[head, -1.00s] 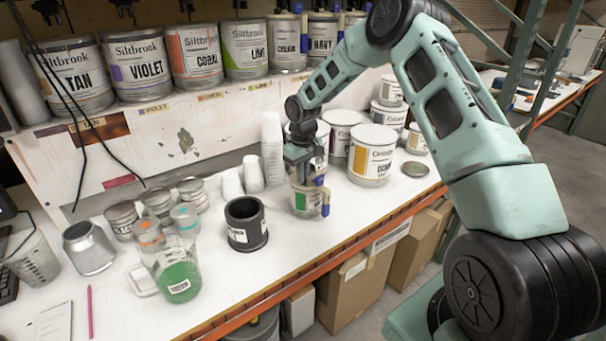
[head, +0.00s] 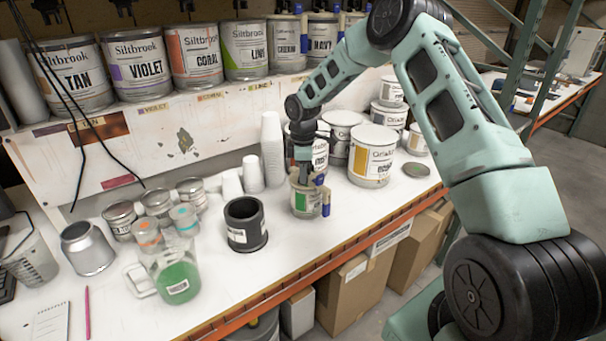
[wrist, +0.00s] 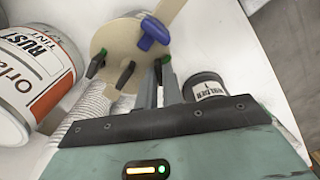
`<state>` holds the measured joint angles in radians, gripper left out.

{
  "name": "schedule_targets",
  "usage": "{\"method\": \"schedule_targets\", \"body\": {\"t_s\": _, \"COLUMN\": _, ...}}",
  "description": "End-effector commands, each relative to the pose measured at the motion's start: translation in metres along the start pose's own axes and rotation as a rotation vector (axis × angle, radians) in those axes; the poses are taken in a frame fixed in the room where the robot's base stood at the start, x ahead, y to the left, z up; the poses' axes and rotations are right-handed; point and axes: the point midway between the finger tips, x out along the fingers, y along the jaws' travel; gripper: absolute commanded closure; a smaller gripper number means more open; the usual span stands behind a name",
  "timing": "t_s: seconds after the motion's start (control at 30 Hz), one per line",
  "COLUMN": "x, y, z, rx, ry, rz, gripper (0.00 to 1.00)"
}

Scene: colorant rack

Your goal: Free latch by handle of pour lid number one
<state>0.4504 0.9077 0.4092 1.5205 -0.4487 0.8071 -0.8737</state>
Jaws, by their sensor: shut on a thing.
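A small can with a green label (head: 306,203) stands on the white bench. Its pour lid, a tan disc in the wrist view (wrist: 118,38), carries a blue latch piece (wrist: 153,33). In the head view, blue parts (head: 326,209) show at the can's right side. My gripper (wrist: 161,66) reaches down over the lid; it also shows in the head view (head: 303,158). Its fingers are close together and shut on a part of the lid at its near edge. The gripped part itself is mostly hidden between the fingertips.
A black cup (head: 246,225) stands just left of the can. Stacked white cups (head: 272,150) and a large white tint tub (head: 372,155) stand behind. A beaker of green liquid (head: 178,275) is at the left. The bench front is clear.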

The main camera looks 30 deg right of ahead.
Motion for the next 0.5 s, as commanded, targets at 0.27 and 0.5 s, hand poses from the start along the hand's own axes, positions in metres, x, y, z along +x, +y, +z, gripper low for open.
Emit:
{"method": "schedule_targets", "body": {"t_s": 0.27, "x": -0.0005, "y": 0.0001, "z": 0.0, "rx": -0.251, "ry": 0.0, "rz": 0.0, "gripper": 1.0}}
{"method": "schedule_targets", "body": {"t_s": 0.5, "x": -0.0007, "y": 0.0002, "z": 0.0001, "rx": -0.42, "ry": 0.0, "rz": 0.0, "gripper": 1.0}}
